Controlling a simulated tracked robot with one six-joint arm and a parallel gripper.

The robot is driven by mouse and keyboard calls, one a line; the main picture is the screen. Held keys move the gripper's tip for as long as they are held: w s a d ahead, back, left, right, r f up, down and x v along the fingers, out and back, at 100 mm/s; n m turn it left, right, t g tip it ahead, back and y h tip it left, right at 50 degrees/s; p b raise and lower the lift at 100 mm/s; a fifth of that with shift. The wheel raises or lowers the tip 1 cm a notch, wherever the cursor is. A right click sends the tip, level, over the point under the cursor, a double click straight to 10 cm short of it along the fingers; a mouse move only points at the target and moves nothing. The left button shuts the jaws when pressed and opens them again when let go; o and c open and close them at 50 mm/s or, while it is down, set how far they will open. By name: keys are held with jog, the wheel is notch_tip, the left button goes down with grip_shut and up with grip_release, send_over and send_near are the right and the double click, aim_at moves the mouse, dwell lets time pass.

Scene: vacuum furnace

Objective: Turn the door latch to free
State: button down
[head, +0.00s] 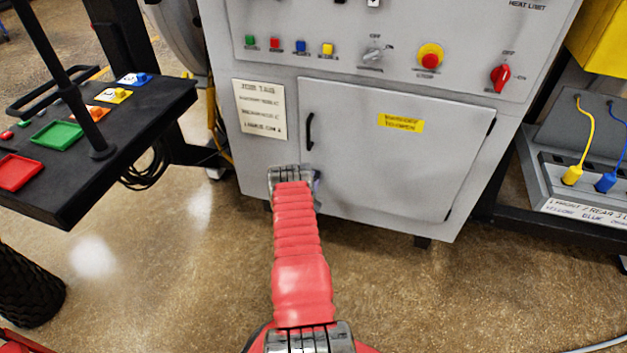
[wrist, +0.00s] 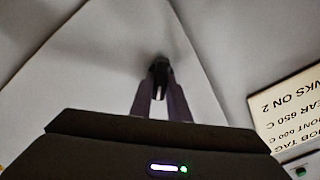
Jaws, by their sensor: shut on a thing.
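The grey cabinet door (head: 400,150) is shut flush in the furnace cabinet front. A small dark piece, apparently the door latch (wrist: 158,61), shows in the wrist view against the grey panel. My gripper (wrist: 160,78) has its fingers together on that dark piece. A black bar handle (head: 309,131) stands on the door's left side, above my wrist.
A job tag (head: 260,109) is left of the door; it appears upside down in the wrist view (wrist: 290,107). A control panel with a red stop button (head: 430,55) is above. A black shelf (head: 120,125) with coloured trays stands left, a cable rack (head: 560,185) right.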

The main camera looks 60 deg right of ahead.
jog(key=m, duration=0.4)
jog(key=shift+s+f+m, duration=0.15)
jog(key=shift+m, duration=0.15)
jog(key=shift+s+f+m, duration=0.1)
jog(key=shift+m, duration=1.6)
jog(key=c, duration=1.7)
grip_release()
jog(key=a, duration=0.4)
jog(key=s+a, duration=0.1)
jog(key=a, duration=0.4)
jog(key=s+a, duration=0.1)
jog(key=a, duration=0.3)
jog(key=shift+a, duration=0.3)
